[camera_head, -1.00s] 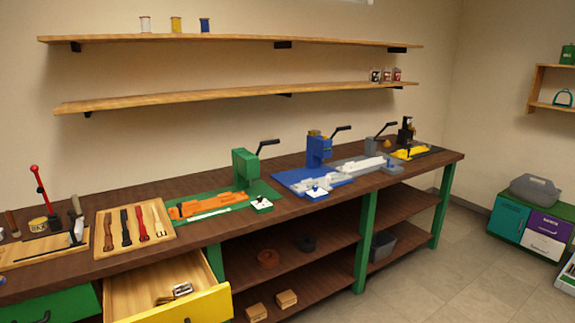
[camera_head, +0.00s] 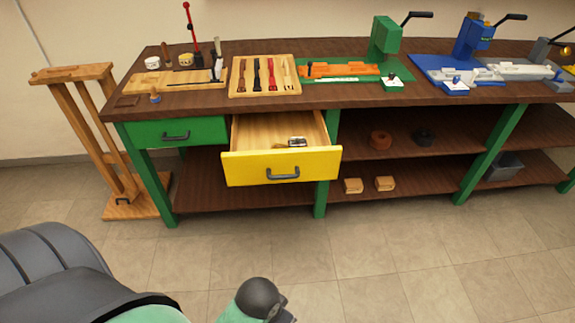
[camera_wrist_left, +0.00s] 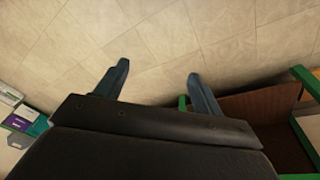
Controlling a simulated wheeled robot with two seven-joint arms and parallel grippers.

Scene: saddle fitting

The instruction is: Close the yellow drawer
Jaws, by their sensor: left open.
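The yellow drawer (camera_head: 281,167) is pulled out from the bench, below the top and right of the shut green drawer (camera_head: 176,133). A dark handle (camera_head: 283,174) sits on its yellow front. In the head view parts of my own body show at the bottom left, well in front of the drawer. My right gripper is not in view.
The workbench top (camera_head: 220,100) holds a wooden tool tray (camera_head: 235,91), a green press (camera_head: 385,40) and a blue press (camera_head: 473,38). A wooden stand (camera_head: 85,100) is at the left. The floor (camera_head: 400,230) before the bench is clear.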

